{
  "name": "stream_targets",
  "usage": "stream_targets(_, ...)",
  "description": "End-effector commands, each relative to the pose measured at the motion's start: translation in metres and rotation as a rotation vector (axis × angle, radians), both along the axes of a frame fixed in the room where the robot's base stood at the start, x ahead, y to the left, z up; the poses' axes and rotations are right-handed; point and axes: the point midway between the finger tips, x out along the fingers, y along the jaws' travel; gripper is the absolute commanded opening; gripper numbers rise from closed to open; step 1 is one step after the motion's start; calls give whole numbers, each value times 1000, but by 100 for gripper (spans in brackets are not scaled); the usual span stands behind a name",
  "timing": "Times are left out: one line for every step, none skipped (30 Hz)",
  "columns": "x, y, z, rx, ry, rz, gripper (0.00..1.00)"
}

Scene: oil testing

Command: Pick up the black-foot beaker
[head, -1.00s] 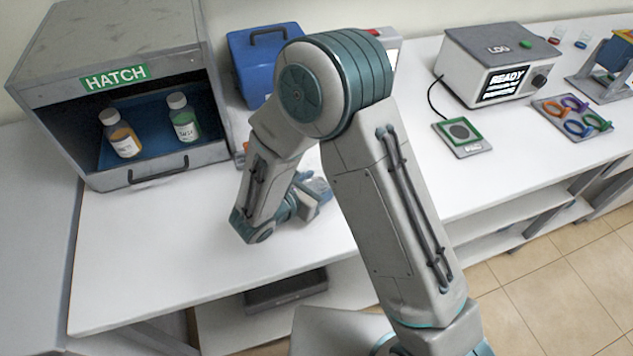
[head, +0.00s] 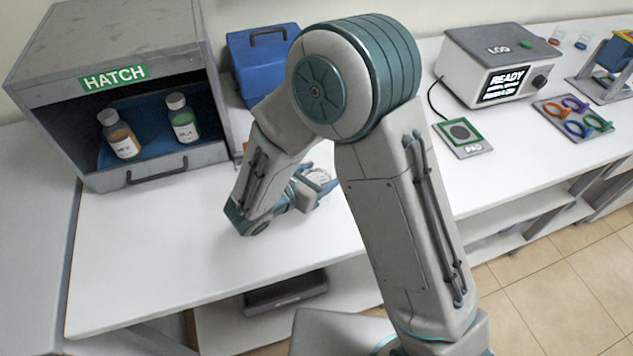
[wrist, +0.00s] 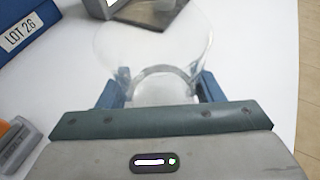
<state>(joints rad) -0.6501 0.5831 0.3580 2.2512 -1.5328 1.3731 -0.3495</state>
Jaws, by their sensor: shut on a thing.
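In the wrist view a clear glass beaker (wrist: 152,42) stands out from between the two blue fingers of my gripper (wrist: 160,90). The fingers are shut on it, one on each side. Its rim is wide, and a greyish band shows near the fingers. I cannot make out a black foot. In the head view my gripper (head: 312,189) is low over the white bench, and the beaker (head: 323,178) is a small clear shape partly hidden by my arm. I cannot tell whether it touches the bench.
A grey hatch (head: 110,60) holds two bottles, amber (head: 120,136) and green (head: 182,120). A blue box (head: 250,70) stands behind my arm. The LOG device (head: 490,65), a green-edged pad (head: 461,138) and coloured rings (head: 575,115) are at right. The front left bench is clear.

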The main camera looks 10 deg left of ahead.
Motion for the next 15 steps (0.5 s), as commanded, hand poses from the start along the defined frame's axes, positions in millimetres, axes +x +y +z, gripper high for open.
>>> stream_targets(0,0,6,2,-4,-1,34)
stream_targets(1,-3,8,2,-3,-2,34)
stream_targets(3,-9,11,1,-4,-3,34)
stream_targets(5,-12,13,1,-3,-3,34)
stream_targets(6,-16,15,1,-3,-3,34)
stream_targets(8,-20,18,0,-4,-3,34)
stream_targets(9,-24,21,1,-4,-3,34)
stream_targets(10,-27,23,1,-4,-3,34)
stream_targets(12,-32,26,1,-3,-3,34)
stream_targets(13,-36,28,1,-3,-4,34)
stream_targets(15,-39,30,0,-4,-4,34)
stream_targets(16,-43,33,1,-4,-3,34)
stream_targets(17,-46,35,1,-4,-2,34)
stream_targets(19,-50,37,0,-4,-2,34)
stream_targets(20,-54,40,1,-4,-3,34)
